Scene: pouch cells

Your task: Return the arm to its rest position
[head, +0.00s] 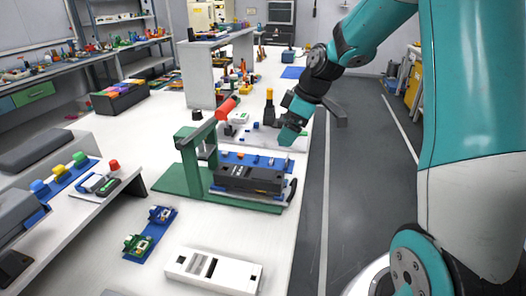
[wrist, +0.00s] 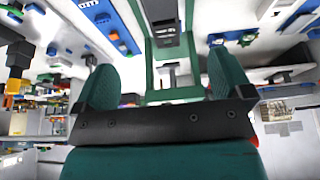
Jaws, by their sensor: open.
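My gripper (head: 291,128) is at the end of my teal and black arm, above the right part of the white bench. In the wrist view my gripper (wrist: 158,90) shows two green fingers spread apart, with nothing held between them. Below it in the head view is a green press-like stand (head: 180,179) with a red-tipped lever. A black block (head: 248,179) sits on the stand's base. The gripper looks apart from the stand. The black block also shows beyond the fingers in the wrist view (wrist: 166,33).
The white bench (head: 215,225) holds a white slotted box (head: 212,270) and small blue and green fixtures (head: 162,214) in front. A grey raised shelf (head: 197,75) stands behind. The grey floor aisle (head: 360,170) to the right is clear.

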